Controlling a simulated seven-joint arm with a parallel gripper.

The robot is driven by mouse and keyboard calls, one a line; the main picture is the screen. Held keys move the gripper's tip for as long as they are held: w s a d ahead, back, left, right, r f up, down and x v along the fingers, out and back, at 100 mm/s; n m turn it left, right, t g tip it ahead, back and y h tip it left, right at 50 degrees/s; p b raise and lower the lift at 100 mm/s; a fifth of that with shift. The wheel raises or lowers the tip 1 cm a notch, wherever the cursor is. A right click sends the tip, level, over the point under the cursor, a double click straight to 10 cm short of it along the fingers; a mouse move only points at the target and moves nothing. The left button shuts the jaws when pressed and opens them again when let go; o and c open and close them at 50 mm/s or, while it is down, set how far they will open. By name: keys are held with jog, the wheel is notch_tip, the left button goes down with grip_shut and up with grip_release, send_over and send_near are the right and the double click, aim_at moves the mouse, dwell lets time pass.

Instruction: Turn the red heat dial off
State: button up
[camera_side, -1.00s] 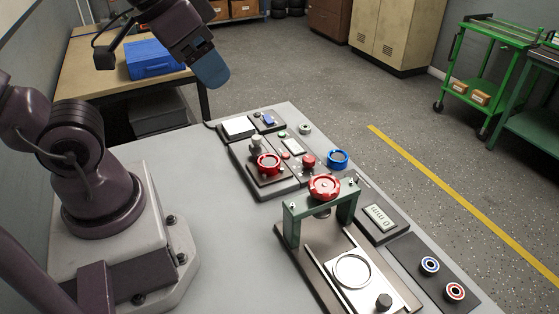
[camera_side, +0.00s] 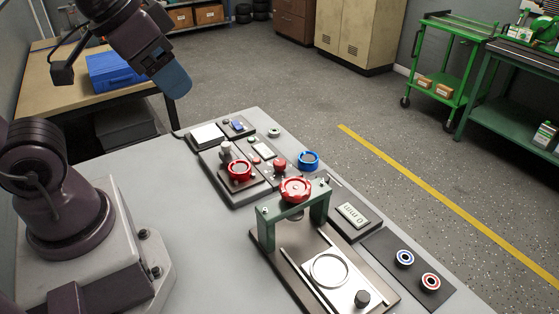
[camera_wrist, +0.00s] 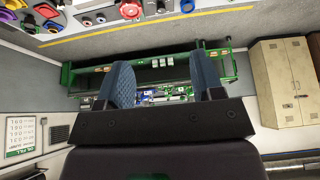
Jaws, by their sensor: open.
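A red ring-shaped dial (camera_side: 240,171) sits on a dark panel on the grey bench in the side view. A red scalloped knob (camera_side: 296,190) tops the green frame in front of it. No label shows which one is the heat dial, and dial settings are too small to read. My gripper (camera_side: 173,82) hangs well above and behind the panels, touching nothing. In the wrist view my gripper (camera_wrist: 161,72) has two blue fingers spread apart with nothing between them.
A blue ring dial (camera_side: 308,161) and a small red button (camera_side: 279,165) are near the red dial. A blue case (camera_side: 117,70) rests on a wooden table behind.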

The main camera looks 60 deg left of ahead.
jog(key=w+a+f+g, duration=0.2)
jog(key=w+f+g, duration=0.1)
jog(key=w+f, duration=0.15)
jog(key=m+g, duration=0.3)
jog(key=m, duration=1.4)
send_over(280, 162)
notch_tip(280, 162, down, 15)
notch_tip(280, 162, down, 12)
jog(key=shift+f, duration=0.25)
jog(key=c, duration=0.9)
